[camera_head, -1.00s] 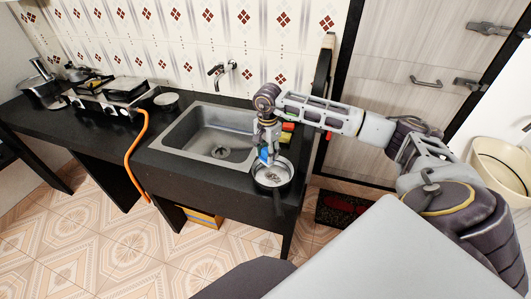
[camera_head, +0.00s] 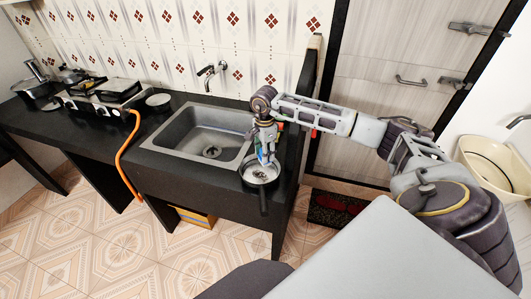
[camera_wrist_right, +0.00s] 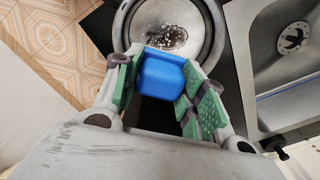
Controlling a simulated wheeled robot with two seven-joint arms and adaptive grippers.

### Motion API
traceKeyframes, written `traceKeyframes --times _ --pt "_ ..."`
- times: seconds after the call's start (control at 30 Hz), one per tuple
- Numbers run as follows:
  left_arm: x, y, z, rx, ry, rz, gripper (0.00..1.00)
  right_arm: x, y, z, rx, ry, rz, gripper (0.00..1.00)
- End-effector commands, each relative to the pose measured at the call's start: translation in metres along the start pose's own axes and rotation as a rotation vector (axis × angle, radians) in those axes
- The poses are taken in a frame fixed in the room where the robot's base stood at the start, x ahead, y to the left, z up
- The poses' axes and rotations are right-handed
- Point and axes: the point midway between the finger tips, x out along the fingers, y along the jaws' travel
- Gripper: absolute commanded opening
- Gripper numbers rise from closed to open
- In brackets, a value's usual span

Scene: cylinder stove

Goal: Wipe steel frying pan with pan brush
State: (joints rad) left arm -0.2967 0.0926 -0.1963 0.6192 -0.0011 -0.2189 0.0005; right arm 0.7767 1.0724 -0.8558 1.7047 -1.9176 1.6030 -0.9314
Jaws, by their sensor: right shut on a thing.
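The steel frying pan (camera_head: 253,179) sits on the dark counter just right of the sink, its dark handle pointing to the front. In the wrist view the pan (camera_wrist_right: 209,30) is at the top, with pale specks on its inner floor. My right gripper (camera_head: 264,156) is over the back part of the pan. It is shut on the blue pan brush (camera_wrist_right: 160,78), which sits between the green finger pads and partly covers the pan. The brush's lower end is hidden in the wrist view, so I cannot tell whether it touches the pan. My left gripper is not in view.
The sink (camera_head: 205,133) with a wall tap (camera_head: 211,72) is left of the pan. A stove (camera_head: 103,97) with an orange hose (camera_head: 123,160) stands further left. A small round dish (camera_head: 158,101) is between them. A dark side panel (camera_head: 304,100) bounds the counter's right end.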

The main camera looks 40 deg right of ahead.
Motion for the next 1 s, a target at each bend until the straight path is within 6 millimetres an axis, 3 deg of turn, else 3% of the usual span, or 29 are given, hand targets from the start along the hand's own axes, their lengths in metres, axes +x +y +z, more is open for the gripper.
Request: traceKeyframes --times 0.47,0.8,1.0 --pt "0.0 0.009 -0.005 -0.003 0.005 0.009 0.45 0.0 -0.002 0.002 0.108 0.0 0.0 0.21" --pt "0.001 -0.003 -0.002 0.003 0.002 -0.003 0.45 0.001 -0.002 0.002 0.107 0.0 0.0 0.21" --pt "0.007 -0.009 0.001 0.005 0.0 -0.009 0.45 0.013 -0.001 0.004 0.104 -0.001 0.001 0.21"
